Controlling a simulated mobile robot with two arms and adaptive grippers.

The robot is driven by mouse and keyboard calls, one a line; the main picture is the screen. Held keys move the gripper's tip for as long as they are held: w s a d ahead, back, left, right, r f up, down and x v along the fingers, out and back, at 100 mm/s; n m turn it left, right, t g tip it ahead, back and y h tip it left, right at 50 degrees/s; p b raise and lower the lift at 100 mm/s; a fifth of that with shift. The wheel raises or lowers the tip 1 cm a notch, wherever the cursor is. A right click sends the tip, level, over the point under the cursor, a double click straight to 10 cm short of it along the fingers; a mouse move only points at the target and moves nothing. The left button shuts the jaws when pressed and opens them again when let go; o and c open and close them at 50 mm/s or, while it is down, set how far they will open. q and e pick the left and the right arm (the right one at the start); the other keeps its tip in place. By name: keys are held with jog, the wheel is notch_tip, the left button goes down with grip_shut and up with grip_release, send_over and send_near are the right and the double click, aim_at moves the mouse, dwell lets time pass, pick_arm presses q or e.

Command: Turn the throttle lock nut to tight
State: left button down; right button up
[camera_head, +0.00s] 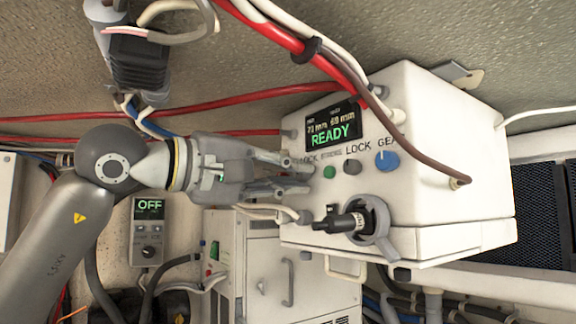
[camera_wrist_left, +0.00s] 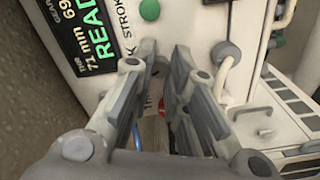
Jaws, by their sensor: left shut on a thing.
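The white control box (camera_head: 450,150) is fixed at the right and its lit screen (camera_head: 334,125) reads READY. Its front carries LOCK, STROKE, LOCK and GEAR labels, a green button (camera_head: 330,172), a dark grey knob (camera_head: 352,167) and a blue knob (camera_head: 387,161). My left gripper (camera_head: 306,176) is at the left end of this row, under the first LOCK label, with its fingers closed on a small grey nut. The fingers hide most of the nut, so its turn position cannot be told. In the left wrist view the fingertips (camera_wrist_left: 162,58) meet the box face beside the green button (camera_wrist_left: 149,10).
A black-handled lever (camera_head: 345,223) sticks out just below my gripper. Red and brown cables (camera_head: 290,42) cross above and in front of the box. A small OFF panel (camera_head: 148,228) and a white cabinet (camera_head: 300,280) are lower down.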

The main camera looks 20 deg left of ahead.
pick_arm(q)
jog(key=shift+m+p, duration=0.8)
jog(key=shift+m, duration=1.5)
jog(key=c, duration=1.7)
grip_release()
jog(key=shift+o, duration=0.2)
jog(key=shift+a, duration=0.1)
jog(key=v, duration=1.2)
